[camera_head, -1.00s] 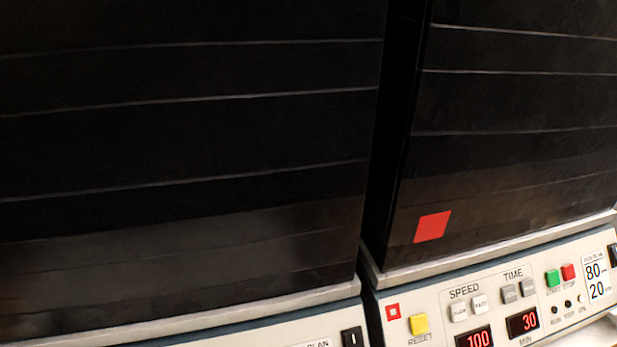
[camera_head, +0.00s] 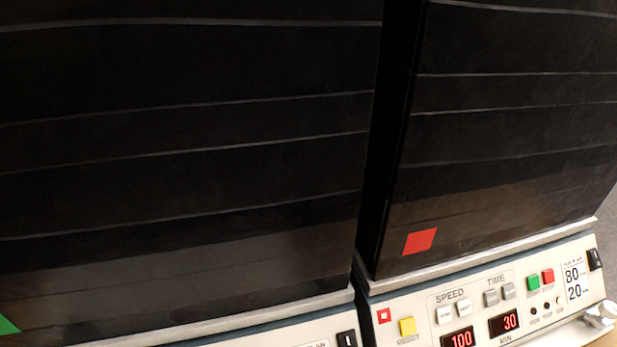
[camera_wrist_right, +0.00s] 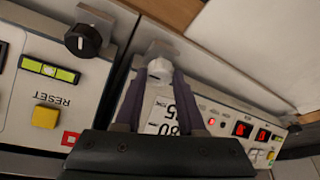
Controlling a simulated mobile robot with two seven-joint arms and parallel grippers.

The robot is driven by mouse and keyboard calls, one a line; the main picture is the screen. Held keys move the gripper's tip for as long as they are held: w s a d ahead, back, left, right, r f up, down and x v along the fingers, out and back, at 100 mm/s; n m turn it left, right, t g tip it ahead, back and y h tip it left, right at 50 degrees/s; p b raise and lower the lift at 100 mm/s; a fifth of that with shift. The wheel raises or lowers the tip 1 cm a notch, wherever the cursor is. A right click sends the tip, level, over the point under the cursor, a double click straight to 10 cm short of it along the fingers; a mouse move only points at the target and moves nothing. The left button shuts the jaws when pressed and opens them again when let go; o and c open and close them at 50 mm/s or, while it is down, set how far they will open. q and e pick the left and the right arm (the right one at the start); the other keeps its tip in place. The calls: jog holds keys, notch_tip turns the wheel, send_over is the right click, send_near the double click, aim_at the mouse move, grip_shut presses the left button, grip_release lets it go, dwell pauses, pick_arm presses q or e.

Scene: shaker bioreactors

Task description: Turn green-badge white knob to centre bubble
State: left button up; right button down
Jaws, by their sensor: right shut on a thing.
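My right gripper (camera_wrist_right: 168,97) is in the right wrist view, its two fingers shut on a white knob (camera_wrist_right: 160,68) at the end of a control panel. The fingers hide the knob's sides. A bubble level with a yellow-green vial (camera_wrist_right: 48,68) is on the neighbouring panel, beside a black knob (camera_wrist_right: 83,40); its bubble is too small to place surely. In the head view, the green badge (camera_head: 7,325) shows at the lower left on the left shaker's dark cover. Neither gripper is in the head view.
The right shaker has a red badge (camera_head: 420,241), a yellow reset button (camera_head: 407,326) and a pale knob (camera_head: 601,314) at its right end. The wrist view shows a yellow reset button (camera_wrist_right: 45,117) near my gripper and red displays (camera_wrist_right: 242,129) on the gripped knob's panel.

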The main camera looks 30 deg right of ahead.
jog(key=shift+n, duration=0.4)
jog(key=c, duration=0.5)
grip_release()
jog(key=p+v, duration=0.9)
jog(key=v, duration=0.1)
jog(key=shift+d+p, duration=0.15)
jog(key=shift+p, duration=0.15)
jog(key=shift+f, duration=0.1)
